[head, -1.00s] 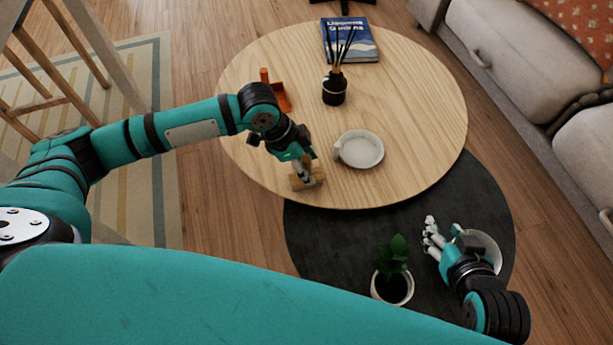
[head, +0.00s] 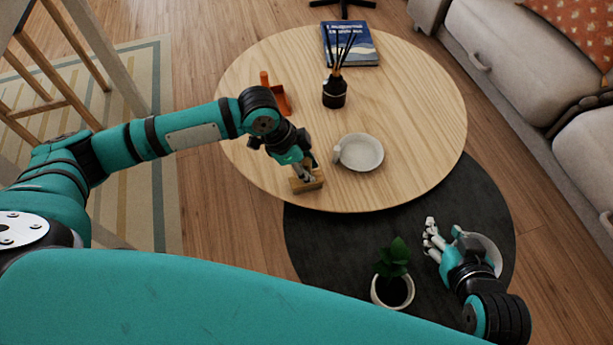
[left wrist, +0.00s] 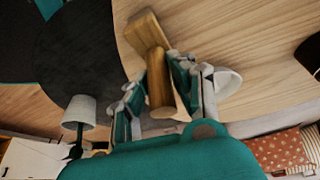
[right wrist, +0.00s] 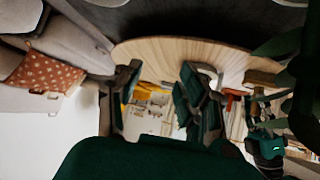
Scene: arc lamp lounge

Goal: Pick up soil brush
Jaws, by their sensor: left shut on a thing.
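The soil brush (head: 309,183) is a light wooden block with a round wooden handle. It is at the near edge of the round table (head: 420,110); I cannot tell whether it touches the top. My left gripper (head: 304,168) is above it. In the left wrist view, the fingers (left wrist: 158,88) are closed on both sides of the brush's handle (left wrist: 157,72), with the wider wooden block (left wrist: 146,31) beyond. My right gripper (head: 432,238) is away from the table, low on the right. In the right wrist view its fingers (right wrist: 158,80) are apart and empty.
A white dish (head: 361,153) sits just right of the brush. An orange tool (head: 281,100), a dark reed diffuser (head: 335,93) and a blue book (head: 352,45) are farther back. A potted plant (head: 393,290) is near my right gripper. A sofa (head: 510,50) borders the right.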

